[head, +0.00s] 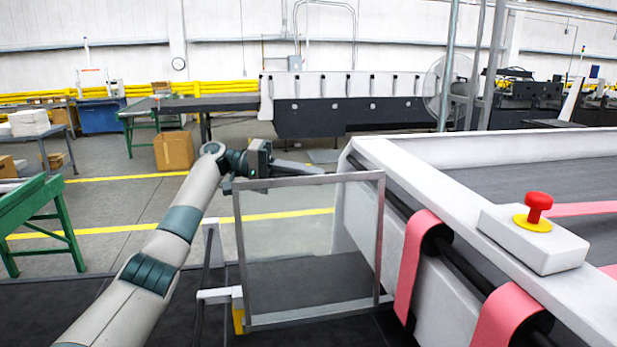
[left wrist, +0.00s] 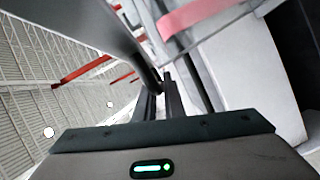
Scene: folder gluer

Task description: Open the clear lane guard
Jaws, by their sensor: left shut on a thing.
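The clear lane guard (head: 309,181) is a see-through pane in a thin grey frame. In the head view it stands upright at the left side of the white machine, its right edge close to the machine's side. My left gripper (head: 312,168) reaches in from the left at the guard's top edge. In the left wrist view its fingers (left wrist: 162,92) are shut on a dark bar, which seems to be part of the guard. The exact grip is partly hidden. My right gripper is not in view.
The white machine (head: 400,165) fills the right, with pink belts (head: 420,260) on dark rollers and a red stop button (head: 538,205) on a white box. A light post (head: 210,275) and rail stand left of the guard. A green table (head: 35,205) is far left; open floor lies between.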

